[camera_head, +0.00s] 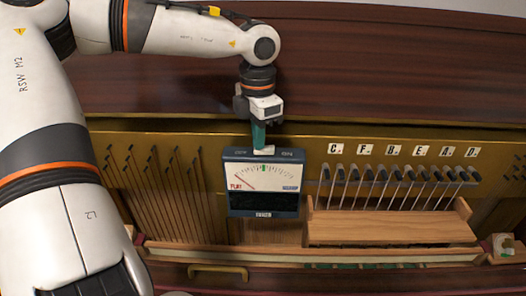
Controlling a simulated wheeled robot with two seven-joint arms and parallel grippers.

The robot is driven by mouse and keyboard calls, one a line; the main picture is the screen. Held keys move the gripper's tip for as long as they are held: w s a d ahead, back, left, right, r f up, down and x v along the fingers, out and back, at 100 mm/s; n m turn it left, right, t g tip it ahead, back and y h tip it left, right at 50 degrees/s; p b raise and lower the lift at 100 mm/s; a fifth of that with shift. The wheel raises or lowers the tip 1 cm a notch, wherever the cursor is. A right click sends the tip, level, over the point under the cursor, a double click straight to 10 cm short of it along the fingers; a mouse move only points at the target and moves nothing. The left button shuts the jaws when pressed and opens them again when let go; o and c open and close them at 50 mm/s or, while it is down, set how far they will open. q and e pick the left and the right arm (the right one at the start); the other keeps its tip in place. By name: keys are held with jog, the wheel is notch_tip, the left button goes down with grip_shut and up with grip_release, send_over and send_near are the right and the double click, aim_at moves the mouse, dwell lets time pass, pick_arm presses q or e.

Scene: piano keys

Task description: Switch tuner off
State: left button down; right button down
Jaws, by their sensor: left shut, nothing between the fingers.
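The tuner (264,203) is a dark box with a white dial face, mounted upright on the front of the piano. Its red needle leans to the left side of the dial and a small green mark sits at the top of the scale. My left gripper (261,148) points down just above the tuner's top edge. It is shut with nothing held, and its fingertips are at or very near the tuner's top; I cannot tell whether they touch. The right gripper is not in view.
A row of dark-tipped levers (400,174) stands right of the tuner under letter cards (406,151), above a wooden ledge (392,229). Strings (158,190) run down on the left. A brass handle (217,269) sits on the lower edge.

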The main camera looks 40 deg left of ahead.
pick_arm(q)
jog(key=shift+s, duration=0.1)
jog(key=shift+r+p, duration=0.5)
jog(key=shift+r, duration=0.1)
jog(key=shift+r+p, duration=1.5)
jog(key=shift+r, duration=1.35)
